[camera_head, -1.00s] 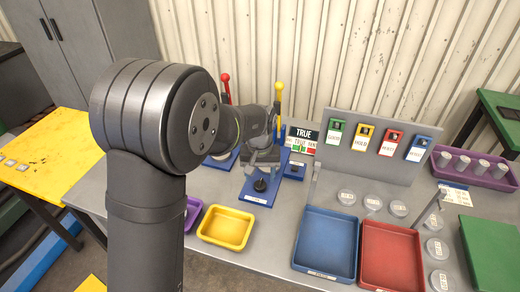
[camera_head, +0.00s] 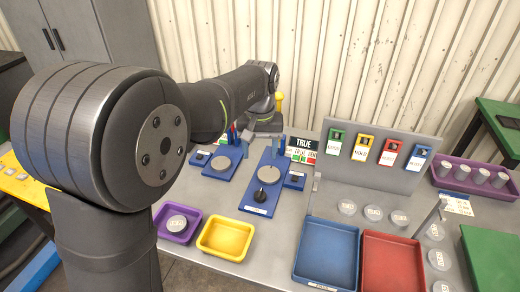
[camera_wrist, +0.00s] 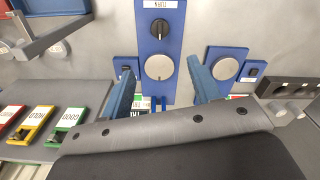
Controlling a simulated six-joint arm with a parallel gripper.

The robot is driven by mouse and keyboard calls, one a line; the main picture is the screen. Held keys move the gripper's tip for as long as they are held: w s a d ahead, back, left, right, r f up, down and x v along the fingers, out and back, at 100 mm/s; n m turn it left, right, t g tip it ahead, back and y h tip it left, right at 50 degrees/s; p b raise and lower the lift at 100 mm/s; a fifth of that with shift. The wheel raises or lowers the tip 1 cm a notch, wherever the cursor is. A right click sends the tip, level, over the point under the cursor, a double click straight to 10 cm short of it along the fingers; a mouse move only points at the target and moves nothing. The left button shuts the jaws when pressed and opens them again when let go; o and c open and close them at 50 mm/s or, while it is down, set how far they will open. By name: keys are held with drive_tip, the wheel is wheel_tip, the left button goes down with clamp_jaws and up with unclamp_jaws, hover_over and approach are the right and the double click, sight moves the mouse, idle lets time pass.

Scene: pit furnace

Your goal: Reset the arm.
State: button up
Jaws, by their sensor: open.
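My gripper (camera_head: 257,140) is at the back of the bench in the head view, in front of the ribbed wall. In the wrist view its two blue fingers (camera_wrist: 162,88) stand wide apart with nothing between them. A blue station (camera_head: 258,208) with a grey disc (camera_head: 269,174) and a black knob (camera_head: 262,196) lies in front of it. A second blue station (camera_head: 218,172) with a disc is to the left. The wrist view shows both discs (camera_wrist: 159,67) beyond the fingers. My arm hides the red lever and part of the yellow lever (camera_head: 279,101).
A purple tray (camera_head: 160,230) holding a disc, a yellow tray (camera_head: 226,253), a blue tray (camera_head: 327,245) and a red tray (camera_head: 392,255) line the front. A panel (camera_head: 405,145) with coloured cards stands at the back right. Several labelled discs and a purple rack (camera_head: 470,187) are right.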

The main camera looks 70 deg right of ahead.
sight(260, 193)
drive_tip(key=shift+f, duration=0.1)
idle(0.3)
wheel_tip(260, 193, down, 17)
drive_tip(key=shift+f, duration=0.15)
idle(0.5)
drive_tip(key=shift+f, duration=0.15)
drive_tip(key=shift+m, duration=1.6)
drive_tip(key=m, duration=0.5)
drive_tip(key=shift+r, duration=0.2)
drive_tip(key=m, duration=0.5)
drive_tip(key=shift+m, duration=2.3)
